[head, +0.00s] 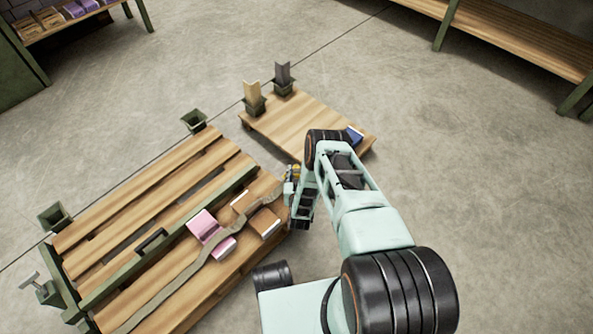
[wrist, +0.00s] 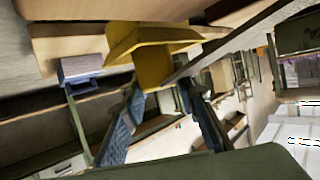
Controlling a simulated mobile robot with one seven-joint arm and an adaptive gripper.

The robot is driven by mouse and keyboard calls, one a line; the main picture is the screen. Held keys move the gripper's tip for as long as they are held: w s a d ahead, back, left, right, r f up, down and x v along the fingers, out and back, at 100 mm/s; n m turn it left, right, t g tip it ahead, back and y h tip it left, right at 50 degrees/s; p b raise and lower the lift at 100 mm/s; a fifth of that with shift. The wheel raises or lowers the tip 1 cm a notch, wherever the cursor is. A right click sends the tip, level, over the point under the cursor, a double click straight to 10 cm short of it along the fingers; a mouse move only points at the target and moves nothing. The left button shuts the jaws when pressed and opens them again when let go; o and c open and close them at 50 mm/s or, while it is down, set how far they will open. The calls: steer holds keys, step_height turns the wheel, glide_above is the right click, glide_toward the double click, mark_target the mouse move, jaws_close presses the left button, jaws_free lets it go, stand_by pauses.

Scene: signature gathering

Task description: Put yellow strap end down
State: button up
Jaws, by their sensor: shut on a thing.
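The yellow strap end (wrist: 150,48) is at the fingertips of my gripper (wrist: 160,95) in the wrist view. My gripper is shut on it, though the exact contact is partly hidden. In the head view a small yellow patch shows at my gripper (head: 292,178), by the right end of the slatted wooden bench. An olive-grey strap (head: 205,270) runs from the bench's front left across its boards towards my gripper. It appears raised off the boards near the gripper.
On the slatted bench (head: 150,190) lie pink books (head: 205,226), a brown book (head: 264,222) and a green rail. A low wooden platform (head: 300,120) behind holds a blue book (head: 355,136) and two green holders. Green bins (head: 194,121) stand at the bench's far edge. Open floor lies right.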

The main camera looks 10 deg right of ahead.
steer(key=shift+f, duration=0.45)
steer(key=o, duration=1.2)
